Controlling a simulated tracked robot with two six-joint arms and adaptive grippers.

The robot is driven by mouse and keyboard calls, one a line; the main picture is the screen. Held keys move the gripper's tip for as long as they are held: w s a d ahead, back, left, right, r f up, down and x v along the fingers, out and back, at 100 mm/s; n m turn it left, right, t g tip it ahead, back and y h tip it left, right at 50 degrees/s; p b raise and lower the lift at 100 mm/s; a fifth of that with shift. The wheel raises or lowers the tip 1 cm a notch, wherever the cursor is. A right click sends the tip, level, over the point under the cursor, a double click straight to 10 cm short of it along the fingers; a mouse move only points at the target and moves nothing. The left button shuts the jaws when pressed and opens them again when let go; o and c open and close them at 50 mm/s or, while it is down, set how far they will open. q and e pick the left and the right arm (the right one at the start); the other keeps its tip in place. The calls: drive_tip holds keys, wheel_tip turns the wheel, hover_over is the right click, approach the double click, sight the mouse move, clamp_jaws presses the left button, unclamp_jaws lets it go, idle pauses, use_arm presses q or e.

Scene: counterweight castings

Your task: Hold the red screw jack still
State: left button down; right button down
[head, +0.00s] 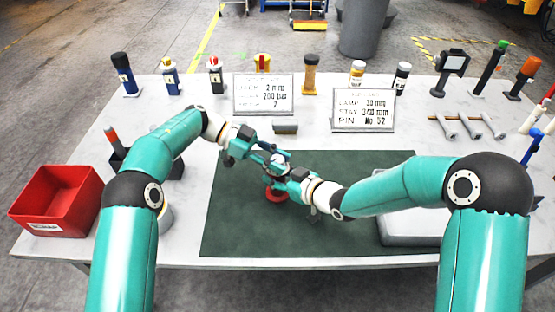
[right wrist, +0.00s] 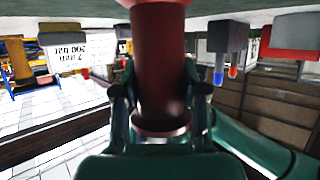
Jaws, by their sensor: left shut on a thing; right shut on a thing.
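The red screw jack (head: 277,196) stands on the dark green mat (head: 235,225); only its round red base shows in the head view. My right gripper (head: 280,171) is shut on its body from the right. In the right wrist view, which is upside down, the red body of the jack (right wrist: 158,65) is between the two fingers of my right gripper (right wrist: 160,100), with a collar near them. My left gripper (head: 268,154) is shut at the upper end of the jack, close to the right gripper. What its fingers grasp there is mostly hidden.
A red bin (head: 60,198) stands at the left. Two sign plates (head: 263,94) (head: 363,111) and several bottles line the back. A small grey block (head: 285,127) lies behind the mat. A grey flat casting (head: 410,232) lies under my right arm. The mat's front left is clear.

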sight(277, 158)
idle(0.4)
use_arm(q)
drive_tip(key=c, duration=0.8)
unclamp_jaws()
wheel_tip(277, 158, up, 10)
drive_tip(key=shift+f, duration=0.1)
